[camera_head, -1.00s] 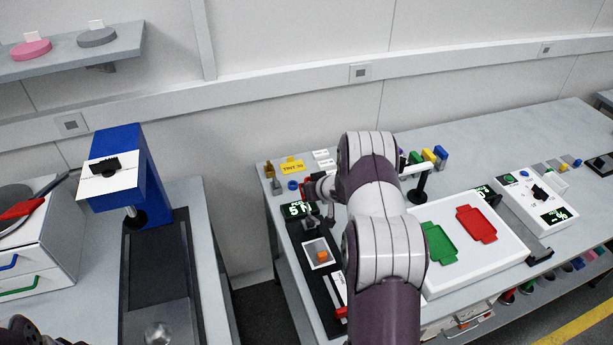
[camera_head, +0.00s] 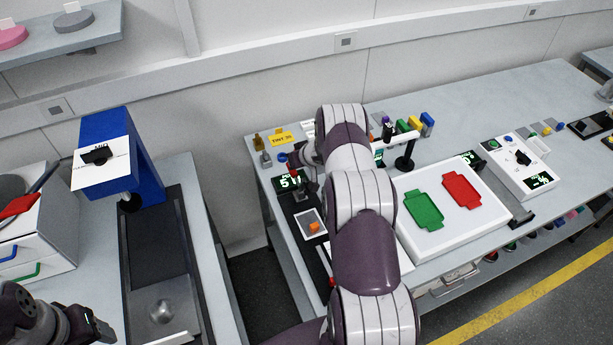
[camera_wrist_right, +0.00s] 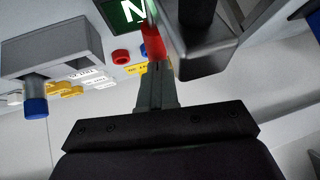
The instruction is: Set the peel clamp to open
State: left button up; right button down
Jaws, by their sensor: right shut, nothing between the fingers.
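The black tester (camera_head: 300,203) with a green-lit display (camera_head: 289,182) stands at the near left of the right bench. A red-tipped lever part (camera_wrist_right: 152,40) shows in the right wrist view, beside a dark block (camera_wrist_right: 208,45); it looks like the peel clamp's handle, but its setting cannot be read. My right gripper (camera_wrist_right: 156,75) is shut and empty, its tips right at the red part; contact cannot be told. In the head view my right arm covers much of the clamp area. My left gripper (camera_head: 98,326) is at the lower left, far from the tester; its jaw state is unclear.
A white tray with green (camera_head: 424,208) and red (camera_head: 461,191) plates lies right of my arm. A blue press (camera_head: 140,150) stands on the left bench. A yellow tag (camera_head: 281,139) and small coloured parts sit behind the tester. A floor gap separates the benches.

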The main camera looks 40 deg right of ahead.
dwell(0.6)
jog(key=shift+s+r, duration=0.1)
jog(key=shift+r, duration=0.1)
jog(key=b+v, duration=0.2)
jog(key=v, duration=1)
jog(key=shift+r, duration=0.1)
